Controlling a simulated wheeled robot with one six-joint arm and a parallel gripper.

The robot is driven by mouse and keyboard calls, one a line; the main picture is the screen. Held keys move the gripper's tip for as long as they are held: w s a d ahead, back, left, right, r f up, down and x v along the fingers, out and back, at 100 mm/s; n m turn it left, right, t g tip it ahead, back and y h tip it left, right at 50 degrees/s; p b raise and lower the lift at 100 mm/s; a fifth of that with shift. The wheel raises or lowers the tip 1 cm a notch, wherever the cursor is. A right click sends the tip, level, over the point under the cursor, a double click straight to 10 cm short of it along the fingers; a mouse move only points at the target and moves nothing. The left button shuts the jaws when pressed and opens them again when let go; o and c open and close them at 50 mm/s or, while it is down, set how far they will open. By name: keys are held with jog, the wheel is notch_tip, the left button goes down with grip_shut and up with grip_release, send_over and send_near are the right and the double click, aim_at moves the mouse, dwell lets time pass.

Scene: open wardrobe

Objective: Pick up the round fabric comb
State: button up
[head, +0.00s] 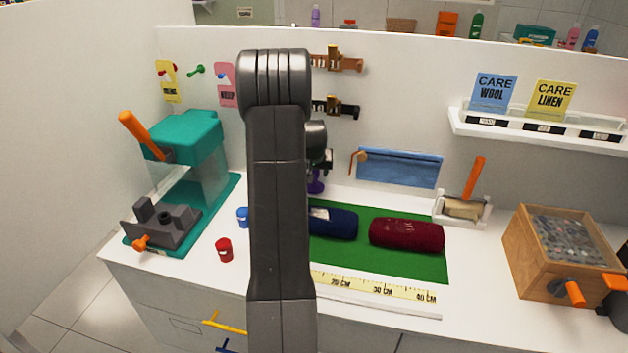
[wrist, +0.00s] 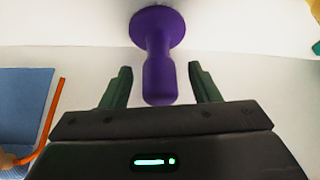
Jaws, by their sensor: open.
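A purple piece with a round disc and a narrower handle, seemingly the round fabric comb (wrist: 157,26), shows in the wrist view. Its handle lies between the two fingers of my gripper (wrist: 160,74), with a gap on both sides. My gripper is open and not closed on it. In the head view, a little of the purple piece (head: 316,184) shows beside my arm, below my gripper (head: 320,163). My arm hides the rest of it there. I cannot see its teeth.
A dark blue roll (head: 335,222) and a dark red roll (head: 406,234) lie on a green mat (head: 400,268) in front. A blue cloth (head: 398,168) hangs behind to the right. A teal machine (head: 185,137) stands left, a wooden box (head: 540,268) right.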

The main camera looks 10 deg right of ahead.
jog(key=shift+w+f, duration=0.15)
jog(key=shift+f, duration=0.15)
jog(key=c, duration=1.1)
jog(key=shift+r, duration=0.1)
jog(key=shift+r+b, duration=0.2)
jog(key=shift+b, duration=0.15)
notch_tip(320, 180, up, 11)
jog(key=shift+f+b, duration=0.1)
jog(key=shift+b, duration=0.3)
jog(key=s+a+b, duration=0.1)
jog(key=s+a, duration=0.1)
jog(key=s, duration=0.4)
jog(key=s+a+b, duration=0.1)
jog(key=s+a, duration=0.2)
jog(key=s, duration=0.3)
jog(key=s+a+b, duration=0.2)
jog(key=s, duration=0.4)
jog(key=shift+s+a, duration=0.25)
jog(key=shift+a, duration=0.1)
